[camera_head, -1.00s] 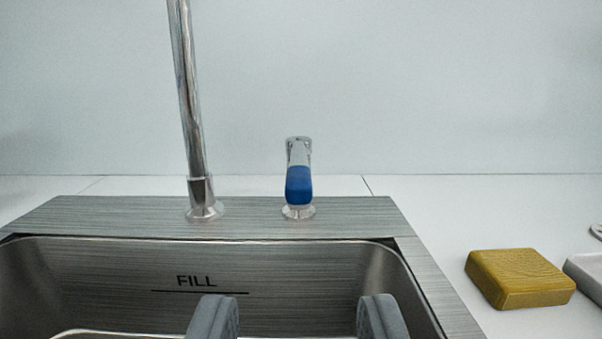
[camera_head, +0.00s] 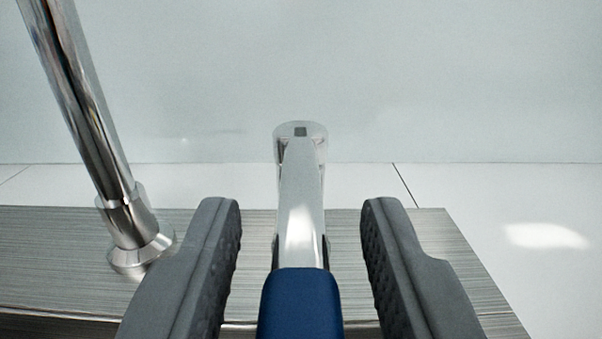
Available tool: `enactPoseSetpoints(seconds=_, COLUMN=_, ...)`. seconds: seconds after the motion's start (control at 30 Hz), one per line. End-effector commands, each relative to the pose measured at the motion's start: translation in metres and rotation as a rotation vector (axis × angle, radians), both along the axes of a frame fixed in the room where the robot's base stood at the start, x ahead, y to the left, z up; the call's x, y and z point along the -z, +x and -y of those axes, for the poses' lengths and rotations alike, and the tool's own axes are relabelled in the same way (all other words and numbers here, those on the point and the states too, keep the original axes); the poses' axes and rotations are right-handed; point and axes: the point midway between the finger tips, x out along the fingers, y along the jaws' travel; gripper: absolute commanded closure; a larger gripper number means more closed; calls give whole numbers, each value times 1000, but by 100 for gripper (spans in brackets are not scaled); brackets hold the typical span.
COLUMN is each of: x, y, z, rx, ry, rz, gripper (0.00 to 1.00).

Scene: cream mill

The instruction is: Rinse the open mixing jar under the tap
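The tap's chrome lever (camera_head: 301,205) with its blue grip (camera_head: 301,305) stands on the steel sink deck, pointing toward me. My gripper (camera_head: 301,225) is open, with one grey finger on each side of the lever. Clear gaps show between both fingers and the lever, so neither touches it. The chrome spout pipe (camera_head: 85,120) rises from the deck to the left; its upper end is out of view. The mixing jar is not in view.
The brushed steel sink deck (camera_head: 456,250) runs across the lower picture. The spout pipe stands close to the left of my left finger. A pale wall (camera_head: 450,80) is behind, and the white counter (camera_head: 530,205) at right is clear where it shows.

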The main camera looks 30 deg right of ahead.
Motion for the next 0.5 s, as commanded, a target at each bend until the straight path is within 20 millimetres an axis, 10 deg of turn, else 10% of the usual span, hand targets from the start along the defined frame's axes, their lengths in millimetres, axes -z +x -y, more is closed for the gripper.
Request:
enactPoseSetpoints(seconds=0.4, x=0, y=7, z=4, rx=-1, ry=-1, rz=-1, gripper=64)
enactPoseSetpoints(seconds=0.5, x=0, y=7, z=4, rx=-1, ry=-1, rz=-1, gripper=81)
